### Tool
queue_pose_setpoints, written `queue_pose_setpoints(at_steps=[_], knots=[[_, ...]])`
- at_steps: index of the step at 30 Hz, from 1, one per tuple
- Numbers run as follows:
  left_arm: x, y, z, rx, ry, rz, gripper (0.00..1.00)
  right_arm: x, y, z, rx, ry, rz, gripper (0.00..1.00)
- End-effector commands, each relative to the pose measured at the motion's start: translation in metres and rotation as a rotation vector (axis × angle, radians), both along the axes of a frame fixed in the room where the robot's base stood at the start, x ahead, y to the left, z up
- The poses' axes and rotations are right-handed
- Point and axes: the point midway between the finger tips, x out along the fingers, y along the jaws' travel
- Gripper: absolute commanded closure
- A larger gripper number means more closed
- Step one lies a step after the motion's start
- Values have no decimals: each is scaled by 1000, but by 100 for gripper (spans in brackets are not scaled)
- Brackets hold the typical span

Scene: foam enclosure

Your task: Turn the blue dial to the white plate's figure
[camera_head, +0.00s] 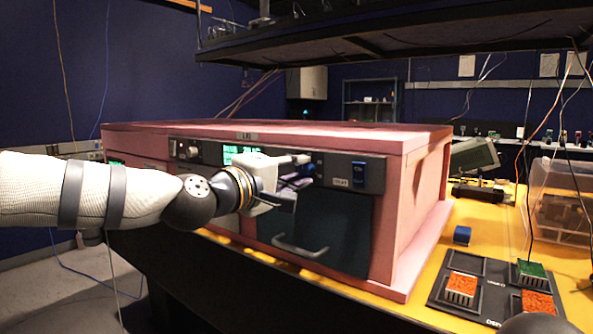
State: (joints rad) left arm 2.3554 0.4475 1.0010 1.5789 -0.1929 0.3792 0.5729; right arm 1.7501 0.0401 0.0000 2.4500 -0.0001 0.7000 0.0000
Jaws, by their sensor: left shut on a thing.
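The blue dial (296,180) is on the dark front panel of the pink-framed unit, mostly hidden by my left gripper. My left gripper (303,175) reaches in from the left and is shut on the dial, one finger above it and one below. A small pale plate (340,182) is on the panel just right of the dial; its marking is too small to read. The dial's pointer and scale cannot be made out.
A green lit display (241,152) is partly covered by my left gripper. A blue switch (359,174) sits right of the dial. A door handle (300,249) projects below. A black tray (478,297) with orange and green blocks lies on the yellow table at right.

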Motion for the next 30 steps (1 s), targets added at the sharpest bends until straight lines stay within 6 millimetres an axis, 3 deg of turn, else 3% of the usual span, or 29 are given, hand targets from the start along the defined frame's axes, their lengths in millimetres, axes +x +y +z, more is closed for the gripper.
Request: queue_pose_setpoints(at_steps=[9,26,27,29,30], knots=[[0,0,0,91,-66,0,100,2,0,2,0,-8,0,60],[0,0,0,111,-81,0,100,2,0,2,0,-9,0,60],[0,0,0,111,-81,0,71,2,0,2,0,-9,0,60],[0,0,0,111,-81,0,57,2,0,2,0,-9,0,60],[0,0,0,111,-81,0,57,2,0,2,0,-9,0,60]])
